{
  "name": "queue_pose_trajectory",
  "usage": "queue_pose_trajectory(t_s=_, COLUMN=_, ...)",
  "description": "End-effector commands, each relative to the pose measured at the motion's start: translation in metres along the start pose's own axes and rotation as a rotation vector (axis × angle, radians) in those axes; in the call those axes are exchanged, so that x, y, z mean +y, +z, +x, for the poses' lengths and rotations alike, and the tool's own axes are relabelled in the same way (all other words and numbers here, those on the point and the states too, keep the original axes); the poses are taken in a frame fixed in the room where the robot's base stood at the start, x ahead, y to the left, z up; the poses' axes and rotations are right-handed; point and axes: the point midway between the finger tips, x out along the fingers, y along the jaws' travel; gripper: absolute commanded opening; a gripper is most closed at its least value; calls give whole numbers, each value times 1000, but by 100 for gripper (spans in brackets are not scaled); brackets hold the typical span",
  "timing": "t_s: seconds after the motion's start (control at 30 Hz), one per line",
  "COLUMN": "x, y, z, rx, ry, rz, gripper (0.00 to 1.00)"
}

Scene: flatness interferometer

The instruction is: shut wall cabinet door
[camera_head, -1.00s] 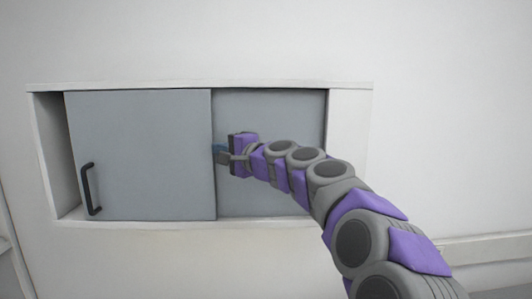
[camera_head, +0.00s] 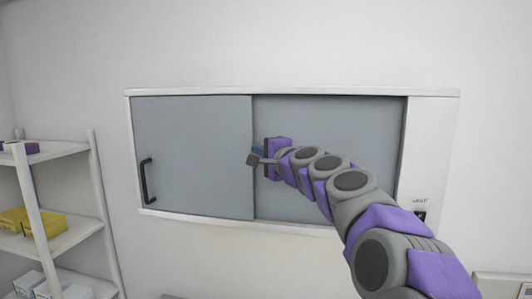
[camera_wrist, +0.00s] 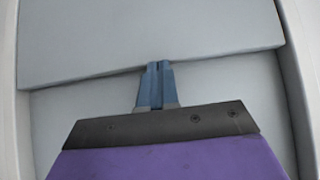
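The wall cabinet (camera_head: 290,91) has a white frame and two grey sliding panels. The front door (camera_head: 195,155), with a black handle (camera_head: 147,181) near its left edge, covers the left half, and its left edge meets the frame. The rear panel (camera_head: 335,120) shows on the right. My gripper (camera_head: 253,157) is at the front door's right edge. In the wrist view the blue fingers (camera_wrist: 155,85) are close together with nothing seen between them, their tips at the edge of the front door (camera_wrist: 140,35). Contact is hard to confirm.
A white shelf rack (camera_head: 95,200) with yellow boxes (camera_head: 32,221) and white boxes stands at the left. A small dark switch or socket (camera_head: 420,216) is on the cabinet's right side. The wall around the cabinet is clear.

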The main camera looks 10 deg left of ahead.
Motion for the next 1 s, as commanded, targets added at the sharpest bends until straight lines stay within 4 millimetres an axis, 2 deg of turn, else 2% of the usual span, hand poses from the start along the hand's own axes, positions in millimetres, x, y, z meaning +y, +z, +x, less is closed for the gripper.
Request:
queue_pose_trajectory(t_s=0.13, x=2, y=0, z=0, rx=-3, ry=4, rz=0, gripper=0)
queue_pose_trajectory(t_s=0.27, x=2, y=-10, z=-11, rx=-1, ry=1, rz=1, gripper=0)
queue_pose_trajectory(t_s=0.43, x=1, y=-34, z=-38, rx=2, ry=-4, rz=5, gripper=0)
queue_pose_trajectory(t_s=0.7, x=-1, y=-33, z=-83, rx=-1, ry=-6, rz=6, gripper=0)
queue_pose_trajectory(t_s=1.0, x=0, y=-30, z=-119, rx=0, ry=-3, rz=5, gripper=0)
